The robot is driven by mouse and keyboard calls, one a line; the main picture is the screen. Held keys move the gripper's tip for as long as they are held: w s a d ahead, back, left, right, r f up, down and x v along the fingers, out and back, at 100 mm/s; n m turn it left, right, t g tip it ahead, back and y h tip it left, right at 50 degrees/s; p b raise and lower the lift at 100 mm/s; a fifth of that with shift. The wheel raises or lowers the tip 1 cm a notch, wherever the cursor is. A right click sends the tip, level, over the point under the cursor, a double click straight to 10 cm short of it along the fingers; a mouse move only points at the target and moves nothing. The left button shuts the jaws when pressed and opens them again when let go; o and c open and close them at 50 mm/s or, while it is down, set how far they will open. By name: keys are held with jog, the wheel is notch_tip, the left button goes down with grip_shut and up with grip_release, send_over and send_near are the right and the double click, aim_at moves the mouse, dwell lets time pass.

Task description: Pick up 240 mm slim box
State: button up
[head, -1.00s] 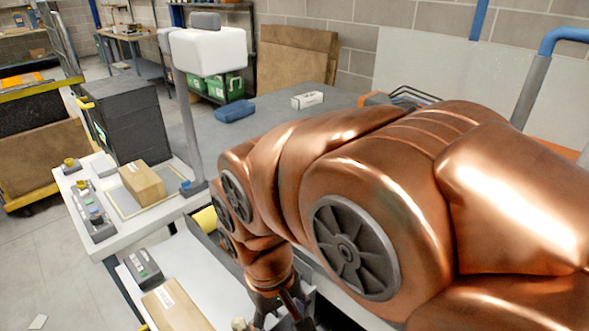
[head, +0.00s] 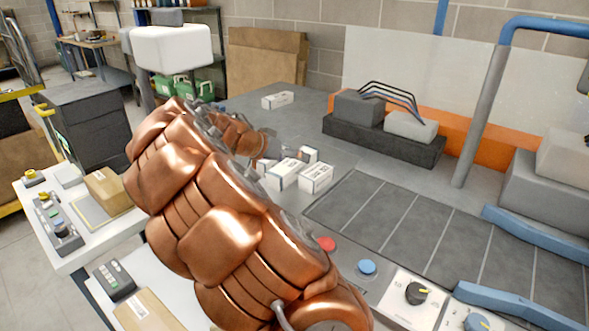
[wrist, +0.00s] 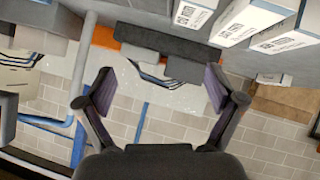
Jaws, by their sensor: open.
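Several white labelled boxes stand close together on the grey table: a front one (head: 283,175), one to its right (head: 316,178) and a smaller-looking one behind (head: 309,154). Another white box (head: 277,100) lies apart, farther back. I cannot tell which is the 240 mm slim box. In the wrist view, which is upside down, white boxes show at top right (wrist: 243,22), (wrist: 290,33), outside the jaws. My gripper (wrist: 160,85) is open, with nothing between its fingers. In the head view it is beside the clustered boxes, small and partly hidden.
A dark fixture (head: 385,143) with grey blocks and cables stands behind the boxes. A dark panelled surface (head: 400,225) lies at right, with buttons and knobs (head: 417,293) along its front. Blue-grey pipes (head: 485,110) rise at right. The table behind the cluster has free room.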

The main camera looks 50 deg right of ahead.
jog(key=w+d+f+m+t+h, duration=0.1)
jog(key=w+d+f+h, duration=0.1)
jog(key=w+d+f, duration=0.45)
jog(key=t, duration=0.2)
send_near(291, 162)
jog(key=shift+w+d+f+m+b, duration=0.35)
jog(key=shift+w+d, duration=0.2)
jog(key=shift+d, duration=0.25)
jog(key=shift+p+x, duration=0.35)
jog(key=shift+x, duration=0.95)
jog(key=shift+s+d+f+p, duration=0.1)
jog(key=shift+s+d+p, duration=0.2)
jog(key=shift+d, duration=0.2)
jog(key=shift+s+p+x, duration=0.2)
jog(key=shift+p+x, duration=0.7)
jog(key=shift+x, duration=1.2)
jog(key=shift+d, duration=0.1)
jog(key=c, duration=1.5)
jog(key=shift+c, duration=0.5)
jog(key=shift+w+r, duration=0.1)
jog(key=shift+r, duration=0.1)
